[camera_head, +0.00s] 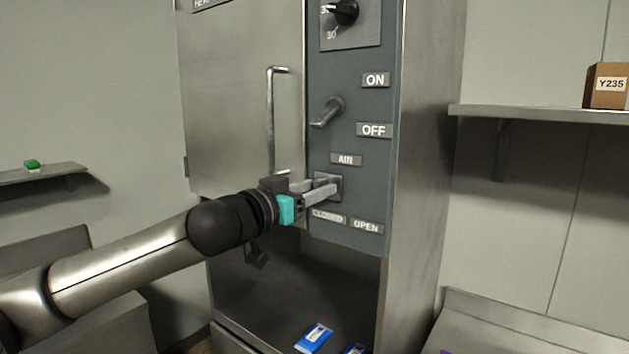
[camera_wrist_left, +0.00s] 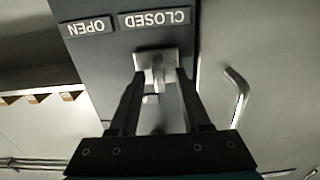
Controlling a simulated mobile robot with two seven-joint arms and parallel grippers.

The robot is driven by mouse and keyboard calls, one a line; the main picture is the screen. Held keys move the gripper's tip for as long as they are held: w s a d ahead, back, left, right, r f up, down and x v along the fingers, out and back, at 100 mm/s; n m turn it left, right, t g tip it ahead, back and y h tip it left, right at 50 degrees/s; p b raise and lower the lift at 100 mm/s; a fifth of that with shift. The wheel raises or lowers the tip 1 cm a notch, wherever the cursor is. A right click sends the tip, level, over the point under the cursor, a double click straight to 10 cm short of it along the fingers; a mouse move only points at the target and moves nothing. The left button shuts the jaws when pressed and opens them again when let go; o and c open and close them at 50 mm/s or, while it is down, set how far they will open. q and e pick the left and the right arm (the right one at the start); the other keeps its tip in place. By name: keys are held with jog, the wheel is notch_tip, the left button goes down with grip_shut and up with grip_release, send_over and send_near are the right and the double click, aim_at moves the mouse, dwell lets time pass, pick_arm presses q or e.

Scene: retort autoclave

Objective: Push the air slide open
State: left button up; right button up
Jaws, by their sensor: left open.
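The air slide (camera_head: 336,184) is a small pale metal fitting on the dark control panel, below the AIR label (camera_head: 346,160) and above the CLOSED label (camera_head: 328,215) and the OPEN label (camera_head: 367,226). My left gripper (camera_head: 320,188) reaches in from the left with its fingertips at the slide, partly hiding it. In the left wrist view the slide (camera_wrist_left: 156,62) appears upside down between the tips of my open left gripper (camera_wrist_left: 157,80). I cannot tell whether the fingers touch it. My right gripper is not in view.
Above the slide are a lever handle (camera_head: 327,112) and a black dial (camera_head: 344,12). The cabinet door (camera_head: 235,90) with a vertical bar handle (camera_head: 271,120) is at the left. Blue packets (camera_head: 313,338) lie below. A shelf (camera_head: 540,114) holds a brown box (camera_head: 607,88) at the right.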

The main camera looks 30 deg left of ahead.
pick_arm(q)
jog(key=shift+w, duration=0.15)
grip_shut()
dwell(0.4)
dwell(1.0)
